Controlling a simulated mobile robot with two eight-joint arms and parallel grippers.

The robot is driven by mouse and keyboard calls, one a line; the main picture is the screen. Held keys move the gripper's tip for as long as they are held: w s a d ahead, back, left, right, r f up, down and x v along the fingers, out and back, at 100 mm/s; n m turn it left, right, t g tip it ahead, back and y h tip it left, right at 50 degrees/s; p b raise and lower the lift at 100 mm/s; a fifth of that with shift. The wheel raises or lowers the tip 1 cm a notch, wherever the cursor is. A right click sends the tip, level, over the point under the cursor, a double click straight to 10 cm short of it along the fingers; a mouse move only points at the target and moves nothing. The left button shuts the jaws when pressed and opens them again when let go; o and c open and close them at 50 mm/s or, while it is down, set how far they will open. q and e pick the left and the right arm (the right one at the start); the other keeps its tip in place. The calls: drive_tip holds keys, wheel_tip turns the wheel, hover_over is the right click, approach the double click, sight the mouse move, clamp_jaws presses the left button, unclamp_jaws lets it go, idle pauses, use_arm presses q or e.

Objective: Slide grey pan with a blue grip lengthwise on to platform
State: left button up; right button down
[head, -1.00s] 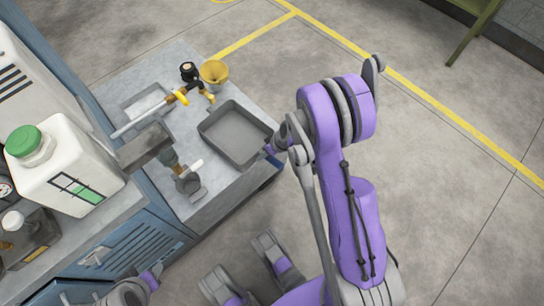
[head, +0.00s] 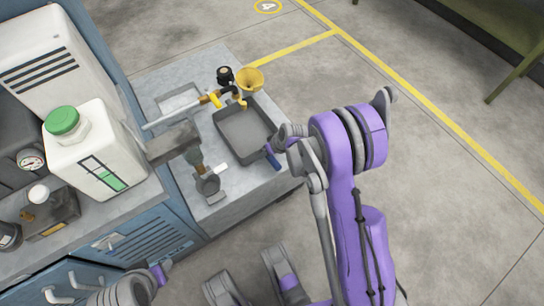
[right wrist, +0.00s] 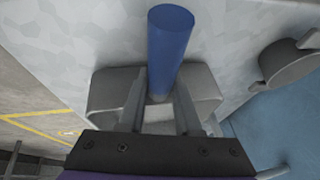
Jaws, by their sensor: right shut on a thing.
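The grey pan (head: 243,132) is a shallow rectangular tray lying on the light grey platform (head: 203,66) in the head view, near the platform's right edge. Its blue grip (head: 272,157) sticks out at the near right corner side; the grip shows as a blue cylinder in the right wrist view (right wrist: 168,50). My right gripper (head: 277,148) reaches in from the right and is shut on the blue grip; its fingers flank the grip in the right wrist view (right wrist: 160,105). My left gripper (head: 158,275) is at the bottom left, mostly out of sight, its fingers unclear.
A yellow funnel (head: 250,78), a black-capped item (head: 224,75) and a valve with a pipe (head: 212,99) stand just beyond the pan. A white jug with green cap (head: 95,150) stands on the left. Floor at right is open.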

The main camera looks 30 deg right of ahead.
drive_tip(key=shift+w+a, duration=0.2)
drive_tip(key=shift+w, duration=0.2)
drive_tip(key=shift+f+b, duration=0.45)
drive_tip(key=shift+b, duration=0.05)
idle(0.4)
drive_tip(key=c, duration=0.5)
unclamp_jaws()
drive_tip(key=p+v, duration=0.3)
drive_tip(key=v, duration=0.7)
drive_tip(key=shift+s+d+r, duration=0.1)
drive_tip(key=shift+s+r, duration=0.05)
drive_tip(key=shift+r, duration=0.2)
